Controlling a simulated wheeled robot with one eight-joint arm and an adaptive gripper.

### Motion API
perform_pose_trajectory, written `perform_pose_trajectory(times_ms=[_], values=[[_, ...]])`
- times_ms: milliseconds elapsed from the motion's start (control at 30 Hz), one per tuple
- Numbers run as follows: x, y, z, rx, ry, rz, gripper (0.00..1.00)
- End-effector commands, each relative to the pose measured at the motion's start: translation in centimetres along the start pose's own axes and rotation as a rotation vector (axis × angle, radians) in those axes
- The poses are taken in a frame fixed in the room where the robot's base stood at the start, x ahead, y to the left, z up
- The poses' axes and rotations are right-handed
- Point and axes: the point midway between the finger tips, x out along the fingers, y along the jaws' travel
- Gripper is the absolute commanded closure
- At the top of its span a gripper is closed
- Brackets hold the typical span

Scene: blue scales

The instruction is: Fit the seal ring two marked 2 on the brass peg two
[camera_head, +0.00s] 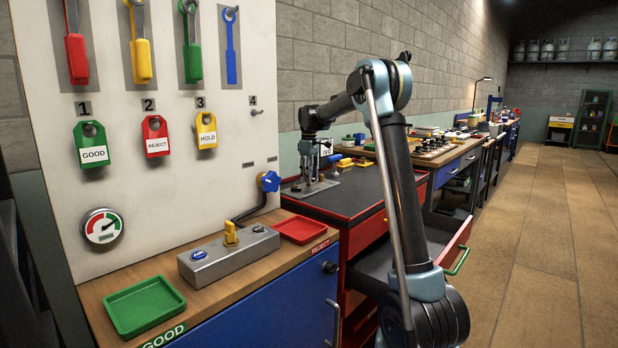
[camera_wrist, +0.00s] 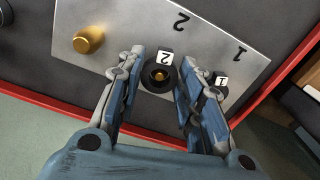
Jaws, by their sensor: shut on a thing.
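The seal ring two (camera_wrist: 158,85), black with a white tag marked 2, is between the two fingers of my gripper (camera_wrist: 162,62) in the wrist view. My gripper is shut on it. The brass peg two (camera_wrist: 160,75) shows through the ring's hole, roughly centred. I cannot tell whether the ring sits down around the peg or is held above it. The metal plate (camera_wrist: 225,42) below has an engraved 2 beside this peg. In the head view my gripper (camera_head: 309,180) is small, over the plate (camera_head: 322,189) on the red-edged bench.
Another black ring tagged 1 (camera_wrist: 219,82) lies close behind my right finger, partly hidden. A bare brass peg (camera_wrist: 88,40) stands to the left. A red bench edge (camera_wrist: 262,112) runs nearby. In the head view, an open drawer (camera_head: 450,245) juts out beside my arm.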

Motion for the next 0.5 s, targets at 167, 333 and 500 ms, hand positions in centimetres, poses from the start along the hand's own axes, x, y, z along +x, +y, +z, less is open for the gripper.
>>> perform_pose_trajectory(times_ms=[167,333,500], values=[[0.28,0.00,-0.01,0.000,0.000,0.000,0.79],[0.54,0.00,-0.01,0.000,0.000,0.000,0.79],[0.78,0.00,-0.02,0.000,0.000,0.000,0.79]])
